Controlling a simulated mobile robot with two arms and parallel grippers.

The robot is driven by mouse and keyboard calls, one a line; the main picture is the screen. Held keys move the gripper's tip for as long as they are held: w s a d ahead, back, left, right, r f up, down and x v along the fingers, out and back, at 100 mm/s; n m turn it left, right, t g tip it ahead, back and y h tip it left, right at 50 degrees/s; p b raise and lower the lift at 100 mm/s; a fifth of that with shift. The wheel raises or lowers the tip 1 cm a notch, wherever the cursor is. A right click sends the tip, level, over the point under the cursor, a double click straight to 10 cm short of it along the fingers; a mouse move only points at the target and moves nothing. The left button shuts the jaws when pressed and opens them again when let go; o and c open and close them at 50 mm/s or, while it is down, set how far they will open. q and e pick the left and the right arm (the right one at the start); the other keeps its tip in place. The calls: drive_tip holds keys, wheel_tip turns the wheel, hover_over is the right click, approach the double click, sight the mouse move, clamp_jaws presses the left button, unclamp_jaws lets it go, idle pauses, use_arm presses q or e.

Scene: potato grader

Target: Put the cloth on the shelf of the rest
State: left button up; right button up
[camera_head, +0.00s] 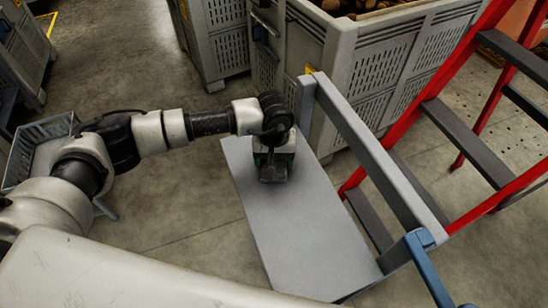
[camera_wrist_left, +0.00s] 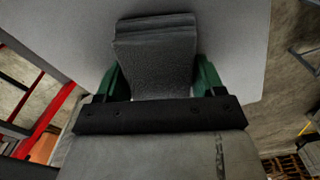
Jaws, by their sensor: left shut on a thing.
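The cloth (camera_wrist_left: 155,60) is a dark grey folded piece between the green fingers of my left gripper in the left wrist view. My left gripper (camera_head: 274,163) is shut on it, above the far half of the grey shelf. In the head view the cloth (camera_head: 272,174) shows as a small dark patch below the gripper. The shelf of the rest (camera_head: 305,237) is a flat grey board with a raised grey rail (camera_head: 365,145) along its right side; it also shows in the left wrist view (camera_wrist_left: 236,40). Whether the cloth touches the board I cannot tell. My right gripper is not in view.
Grey slatted crates (camera_head: 385,65) stand behind the shelf, one holding potatoes. A red ladder (camera_head: 440,85) with dark steps stands close on the right. A blue bar (camera_head: 428,268) rises at the rail's near end. A grey basket (camera_head: 42,134) is at left. The board is otherwise clear.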

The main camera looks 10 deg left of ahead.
use_arm(q)
drive_tip(key=o, duration=0.9)
drive_tip(key=shift+f, duration=0.1)
wheel_tip(320, 180, up, 12)
drive_tip(key=shift+r+b, duration=0.15)
drive_tip(key=shift+b, duration=0.35)
